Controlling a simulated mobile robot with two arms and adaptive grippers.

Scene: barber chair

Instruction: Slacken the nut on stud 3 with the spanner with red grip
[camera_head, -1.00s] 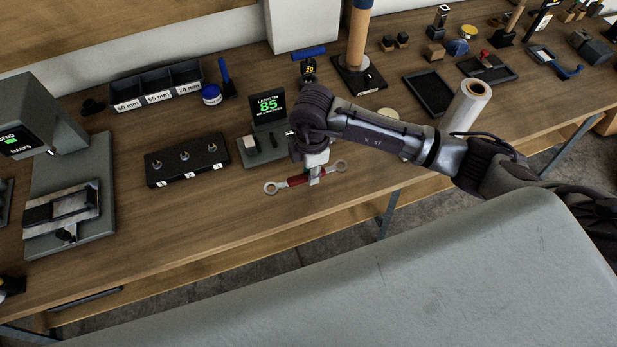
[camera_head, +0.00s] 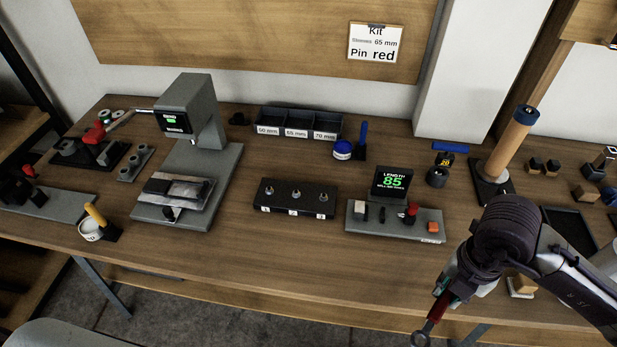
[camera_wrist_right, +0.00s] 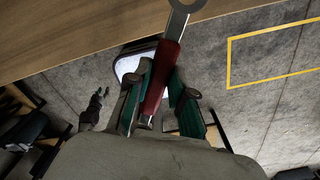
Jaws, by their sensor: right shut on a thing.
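My right gripper (camera_head: 450,288) is shut on the spanner with red grip (camera_head: 438,306), at the table's front edge at lower right. The right wrist view shows the red grip (camera_wrist_right: 163,78) between the fingers, with a metal ring end pointing up. The stud block (camera_head: 295,205), black with three studs, sits on the table left of the gripper and well apart from it. The right-hand stud, stud 3 (camera_head: 323,197), carries a small metal nut. A small dark shape (camera_wrist_right: 95,108) in the wrist view may be my left gripper; its jaws are unclear.
A length gauge (camera_head: 390,212) reading 85 stands right of the block. A grey press (camera_head: 190,125) stands at left, sleeve bins (camera_head: 298,122) behind, and a wooden post (camera_head: 510,145) at right. The table front below the block is clear.

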